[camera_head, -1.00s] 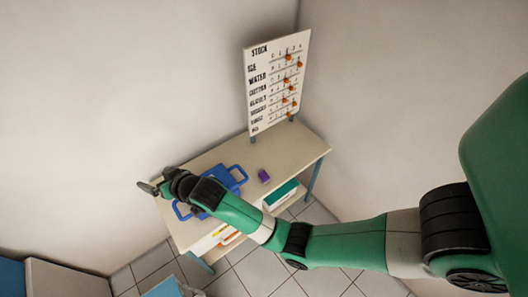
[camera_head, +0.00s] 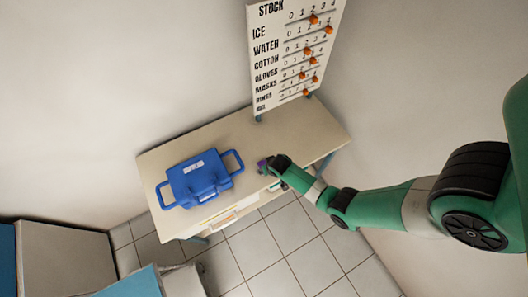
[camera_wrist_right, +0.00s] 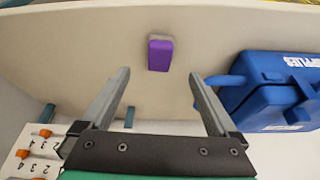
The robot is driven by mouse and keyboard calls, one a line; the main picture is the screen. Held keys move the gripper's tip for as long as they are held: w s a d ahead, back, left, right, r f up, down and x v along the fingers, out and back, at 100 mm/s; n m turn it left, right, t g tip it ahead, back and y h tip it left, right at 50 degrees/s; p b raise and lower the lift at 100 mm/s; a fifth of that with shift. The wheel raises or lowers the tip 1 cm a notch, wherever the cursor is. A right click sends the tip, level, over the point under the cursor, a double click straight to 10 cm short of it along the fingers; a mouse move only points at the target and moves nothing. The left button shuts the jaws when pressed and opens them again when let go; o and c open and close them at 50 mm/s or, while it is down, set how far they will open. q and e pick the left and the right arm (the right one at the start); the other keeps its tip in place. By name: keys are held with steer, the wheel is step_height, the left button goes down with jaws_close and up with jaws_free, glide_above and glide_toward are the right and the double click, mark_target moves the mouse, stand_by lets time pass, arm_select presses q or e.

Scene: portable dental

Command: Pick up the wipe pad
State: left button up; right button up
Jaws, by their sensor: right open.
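A small purple block with a grey edge, which looks like the wipe pad (camera_wrist_right: 160,54), lies on the beige table top. It also shows in the head view (camera_head: 262,165), partly hidden by my right gripper. My right gripper (camera_wrist_right: 159,76) is open and empty in its wrist view. The pad lies just beyond the fingertips, roughly centred between them. In the head view my right gripper (camera_head: 270,163) is at the table's front edge, beside the pad. I cannot tell how high the fingers are above the table. My left gripper is not in view.
A blue supplies case (camera_head: 198,180) with side handles sits on the table, left of the pad. A stock board (camera_head: 292,55) with orange markers stands at the back right. The table (camera_head: 290,130) is bare behind the pad. Shelves with boxes lie under the table's front edge.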

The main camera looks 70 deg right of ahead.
steer(key=b+x, duration=0.5)
steer(key=x, duration=0.1)
steer(key=b+x, duration=0.3)
steer(key=x, duration=0.1)
steer(key=shift+w+d+f, duration=0.1)
steer(key=shift+f, duration=0.05)
steer(key=c, duration=1.4)
steer(key=shift+c, duration=0.2)
